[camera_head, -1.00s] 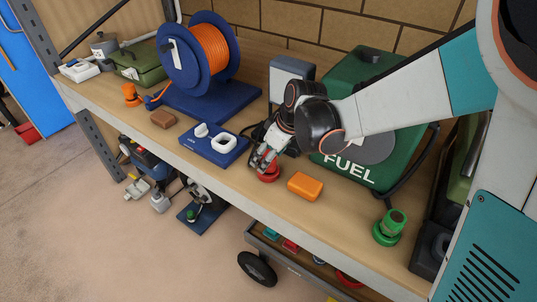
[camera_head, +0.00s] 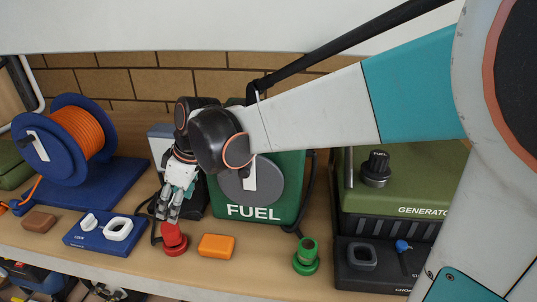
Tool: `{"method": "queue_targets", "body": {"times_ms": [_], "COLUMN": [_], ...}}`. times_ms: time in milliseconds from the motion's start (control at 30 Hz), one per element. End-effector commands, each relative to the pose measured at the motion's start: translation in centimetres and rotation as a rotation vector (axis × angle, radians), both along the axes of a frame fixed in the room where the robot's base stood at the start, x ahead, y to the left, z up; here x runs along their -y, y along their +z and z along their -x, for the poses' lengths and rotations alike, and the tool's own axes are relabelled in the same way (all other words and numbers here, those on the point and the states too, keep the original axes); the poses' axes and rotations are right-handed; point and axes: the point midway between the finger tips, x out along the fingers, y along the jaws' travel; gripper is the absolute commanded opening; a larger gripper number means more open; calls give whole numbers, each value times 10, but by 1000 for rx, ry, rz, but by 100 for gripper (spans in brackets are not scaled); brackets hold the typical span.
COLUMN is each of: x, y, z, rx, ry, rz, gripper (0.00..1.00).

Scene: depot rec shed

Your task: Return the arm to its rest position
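My arm reaches in from the right and bends down at a dark wrist joint in front of the green FUEL container (camera_head: 252,212). My gripper (camera_head: 167,217) points down at the workbench (camera_head: 135,258), directly above a red knob-like piece (camera_head: 174,240). The fingertips are at or just above the top of this piece. I cannot tell whether they touch it, or whether the fingers are open or shut. The red piece stands upright on the bench.
A blue base with white parts (camera_head: 88,237) and a brown block (camera_head: 39,222) lie left of my gripper. An orange block (camera_head: 216,246) and a green knob-like piece (camera_head: 306,258) are to the right. A generator (camera_head: 395,195) stands farther right, a cable reel (camera_head: 65,140) far left.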

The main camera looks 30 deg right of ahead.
Motion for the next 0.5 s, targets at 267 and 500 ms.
{"method": "queue_targets", "body": {"times_ms": [267,500], "x": [22,59], "y": [13,21], "z": [29,77], "rx": [18,62], "ry": [-122,-365], "rz": [4,-4], "gripper": [61,61]}}
